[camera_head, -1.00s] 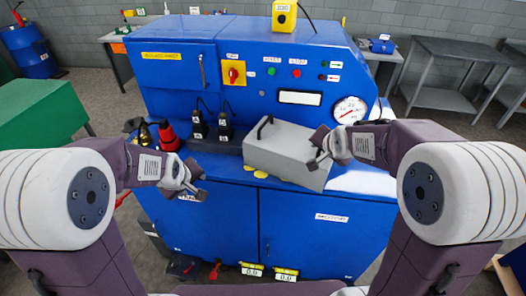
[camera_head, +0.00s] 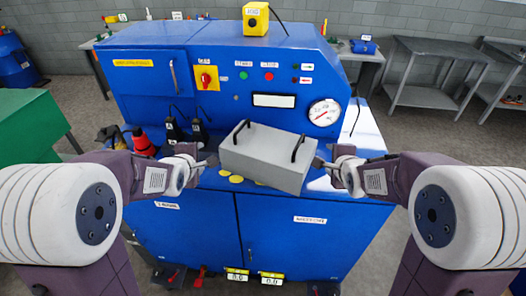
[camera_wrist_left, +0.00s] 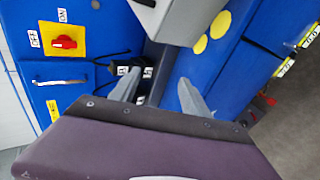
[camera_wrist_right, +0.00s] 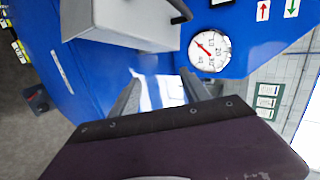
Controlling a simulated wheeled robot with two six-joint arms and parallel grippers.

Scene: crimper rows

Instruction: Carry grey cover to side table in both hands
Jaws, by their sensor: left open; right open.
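The grey cover (camera_head: 262,165) is a box with two black handles, resting on the ledge of the blue machine. It also shows at the top of the left wrist view (camera_wrist_left: 172,20) and the right wrist view (camera_wrist_right: 135,22). My left gripper (camera_head: 210,160) is open and empty just left of the cover, near its left end. My right gripper (camera_head: 322,164) is open and empty just right of the cover, near its right handle. In both wrist views the fingers are spread with nothing between them.
The blue machine (camera_head: 270,230) fills the middle, with a gauge (camera_head: 325,112) behind the cover. Black plugs and a red-black item (camera_head: 143,143) stand left of the cover. A green-topped table (camera_head: 25,125) is at left; grey metal tables (camera_head: 430,62) stand at back right.

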